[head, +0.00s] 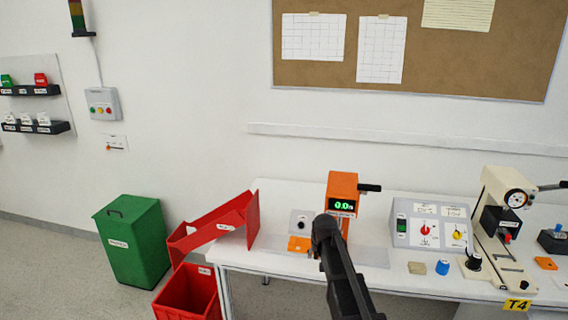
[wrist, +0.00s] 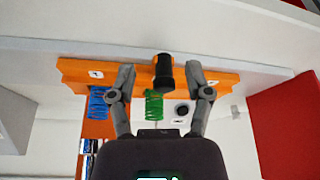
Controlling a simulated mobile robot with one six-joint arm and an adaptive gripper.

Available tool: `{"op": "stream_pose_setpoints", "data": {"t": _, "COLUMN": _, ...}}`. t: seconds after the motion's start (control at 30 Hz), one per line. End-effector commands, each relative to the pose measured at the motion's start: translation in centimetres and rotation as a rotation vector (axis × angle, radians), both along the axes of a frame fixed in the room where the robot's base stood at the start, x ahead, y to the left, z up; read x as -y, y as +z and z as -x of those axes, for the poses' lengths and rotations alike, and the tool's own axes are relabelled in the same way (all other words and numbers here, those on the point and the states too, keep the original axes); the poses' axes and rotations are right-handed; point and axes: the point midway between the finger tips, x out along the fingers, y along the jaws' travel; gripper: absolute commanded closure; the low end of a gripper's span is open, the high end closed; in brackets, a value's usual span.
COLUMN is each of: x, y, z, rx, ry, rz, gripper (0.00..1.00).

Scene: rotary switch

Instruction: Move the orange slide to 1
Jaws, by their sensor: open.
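The orange slide (wrist: 235,80) is a long flat bar across the wrist view, with a black cylindrical knob (wrist: 163,72) standing out near its middle. Small white labels sit toward its left and right; their digits are too small to read surely. My gripper (wrist: 160,78) is open, with one finger on each side of the knob and visible gaps between. In the head view, an orange piece (head: 299,243) shows left of my dark arm at the foot of the orange device (head: 342,186) with a green display. My arm hides part of that device, and my fingertips are not clear there.
In the wrist view, a blue spring (wrist: 100,104) and a green spring (wrist: 154,106) hang by the bar. On the white bench (head: 405,277), a grey switch panel (head: 430,224) stands right of the device; a red chute (head: 222,222) stands left.

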Motion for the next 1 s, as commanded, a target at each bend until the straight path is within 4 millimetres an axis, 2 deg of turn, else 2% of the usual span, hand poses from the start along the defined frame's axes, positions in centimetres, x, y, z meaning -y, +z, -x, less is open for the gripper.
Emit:
{"op": "stream_pose_setpoints", "data": {"t": 0.17, "x": 0.7, "y": 1.6, "z": 5.7, "rx": -0.068, "ry": -0.005, "rz": 0.001, "gripper": 0.35}}
{"op": "stream_pose_setpoints", "data": {"t": 0.4, "x": 1.8, "y": 4.2, "z": 16.7, "rx": -0.218, "ry": -0.012, "rz": 0.004, "gripper": 0.35}}
{"op": "stream_pose_setpoints", "data": {"t": 0.5, "x": 2.1, "y": 5.1, "z": 20.9, "rx": -0.278, "ry": -0.015, "rz": 0.004, "gripper": 0.35}}
{"op": "stream_pose_setpoints", "data": {"t": 0.6, "x": 2.4, "y": 5.8, "z": 23.9, "rx": -0.324, "ry": -0.017, "rz": 0.004, "gripper": 0.35}}
{"op": "stream_pose_setpoints", "data": {"t": 0.7, "x": 2.6, "y": 6.1, "z": 25.6, "rx": -0.353, "ry": -0.020, "rz": 0.004, "gripper": 0.35}}
{"op": "stream_pose_setpoints", "data": {"t": 0.77, "x": 2.6, "y": 6.2, "z": 26.1, "rx": -0.363, "ry": -0.020, "rz": 0.004, "gripper": 0.35}}
{"op": "stream_pose_setpoints", "data": {"t": 1.0, "x": 2.6, "y": 6.1, "z": 26.3, "rx": -0.369, "ry": -0.020, "rz": 0.003, "gripper": 0.35}}
